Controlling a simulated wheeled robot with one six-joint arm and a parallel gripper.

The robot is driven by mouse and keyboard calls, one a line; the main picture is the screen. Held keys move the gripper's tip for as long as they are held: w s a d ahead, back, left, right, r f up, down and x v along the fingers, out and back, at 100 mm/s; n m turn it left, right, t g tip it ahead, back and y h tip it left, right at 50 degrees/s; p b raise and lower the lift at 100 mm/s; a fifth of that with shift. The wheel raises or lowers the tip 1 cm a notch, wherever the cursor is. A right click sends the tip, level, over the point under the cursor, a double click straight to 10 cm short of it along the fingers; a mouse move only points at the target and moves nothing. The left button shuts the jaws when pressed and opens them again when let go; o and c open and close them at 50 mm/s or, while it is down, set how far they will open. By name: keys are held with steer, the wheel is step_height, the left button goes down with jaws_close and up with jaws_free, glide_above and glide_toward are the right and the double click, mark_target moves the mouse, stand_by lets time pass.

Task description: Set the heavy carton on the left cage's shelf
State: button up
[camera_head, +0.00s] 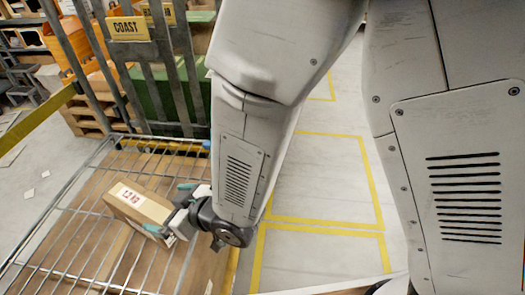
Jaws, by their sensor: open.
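A brown carton (138,205) with a white label in red print rests on the wire shelf (62,232) of the cage marked COAST (128,28). The label's print is too small to read surely. My gripper (168,208) is at the carton's right end, with its teal-tipped fingers spread apart, one toward the far side and one toward the near side. Whether the fingers touch the carton cannot be told. The carton's right end is partly hidden by my gripper.
The cage's grey upright bars (165,75) stand behind the shelf. A green box (165,95) and orange bins are beyond them. A yellow rail (38,122) runs at the left. Floor with yellow lines (318,227) lies clear to the right.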

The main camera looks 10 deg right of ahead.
steer(key=w+d+r+m+h, duration=0.2)
steer(key=w+d+r+h, duration=0.15)
steer(key=d, duration=0.45)
steer(key=w+d+r+m+h, duration=0.2)
steer(key=w+d+r, duration=0.3)
steer(key=d, duration=0.3)
steer(key=s+d+r+m+h, duration=0.1)
steer(key=d+r+m+h, duration=0.15)
steer(key=d, duration=0.45)
steer(key=s+d+r+m+h, duration=0.1)
steer(key=s+d+r, duration=0.15)
steer(key=d, duration=0.45)
steer(key=s+d+r+m+g+h, duration=0.1)
steer(key=s+d+r+m+g, duration=0.1)
steer(key=s+d+r, duration=0.2)
steer(key=s+d+r+m+g+h, duration=0.1)
steer(key=s+d+r+m+g, duration=0.1)
steer(key=s+d, duration=0.7)
steer(key=s+r+g, duration=0.1)
steer(key=s, duration=0.2)
steer(key=shift+r, duration=0.35)
